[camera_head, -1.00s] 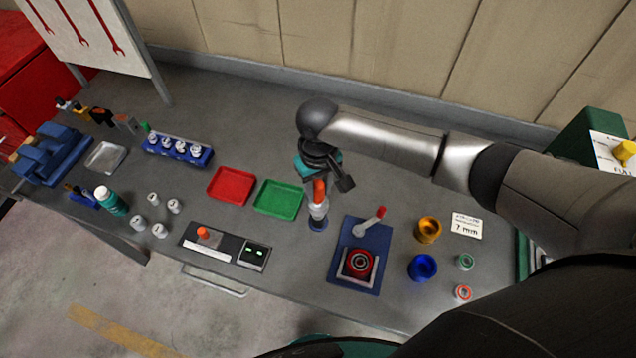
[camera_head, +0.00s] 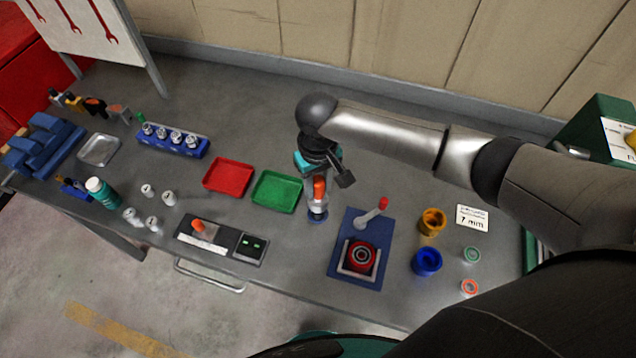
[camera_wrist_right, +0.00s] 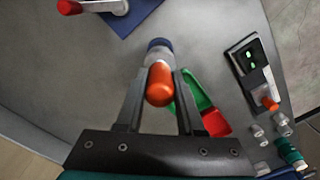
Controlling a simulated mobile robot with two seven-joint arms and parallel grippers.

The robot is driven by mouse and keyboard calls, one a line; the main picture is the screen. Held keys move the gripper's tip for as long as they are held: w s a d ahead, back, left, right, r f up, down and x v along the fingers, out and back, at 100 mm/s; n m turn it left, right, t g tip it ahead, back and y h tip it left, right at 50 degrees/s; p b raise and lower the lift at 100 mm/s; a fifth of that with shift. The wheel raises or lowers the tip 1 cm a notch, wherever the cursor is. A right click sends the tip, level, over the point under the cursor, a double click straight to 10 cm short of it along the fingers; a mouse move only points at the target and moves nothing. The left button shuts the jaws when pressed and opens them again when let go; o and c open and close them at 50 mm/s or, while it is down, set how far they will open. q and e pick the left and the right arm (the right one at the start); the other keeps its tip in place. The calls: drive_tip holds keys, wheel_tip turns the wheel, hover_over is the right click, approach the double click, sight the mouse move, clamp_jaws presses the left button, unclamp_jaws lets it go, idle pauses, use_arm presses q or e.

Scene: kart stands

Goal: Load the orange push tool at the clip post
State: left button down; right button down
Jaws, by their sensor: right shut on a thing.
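The orange push tool (camera_head: 319,187) stands roughly upright at the bench's middle. It shows its rounded orange end in the right wrist view (camera_wrist_right: 160,84). My right gripper (camera_head: 318,178) is shut on it, with one finger on each side in the wrist view. Below the orange part is a pale grey or clear cylinder (camera_head: 317,207) with a dark blue end (camera_wrist_right: 159,43) at the bench. I cannot tell whether this lower piece belongs to the tool or is the clip post. My left gripper is not in view.
A green tray (camera_head: 276,208) and a red tray (camera_head: 228,191) lie left of the tool. A blue mat (camera_head: 345,269) with a red round part and a red-tipped lever is at right. Orange (camera_head: 432,222) and blue (camera_head: 427,262) cups stand farther right. A switch panel (camera_head: 197,238) sits front left.

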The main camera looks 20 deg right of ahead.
sight(318, 180)
drive_tip(key=shift+f, duration=0.5)
idle(0.4)
drive_tip(key=shift+s+f, duration=0.1)
idle(2.1)
wheel_tip(318, 180, up, 3)
drive_tip(key=p, duration=0.3)
drive_tip(key=shift+f, duration=0.15)
drive_tip(key=shift+r+p, duration=1.15)
drive_tip(key=shift+r, duration=1.1)
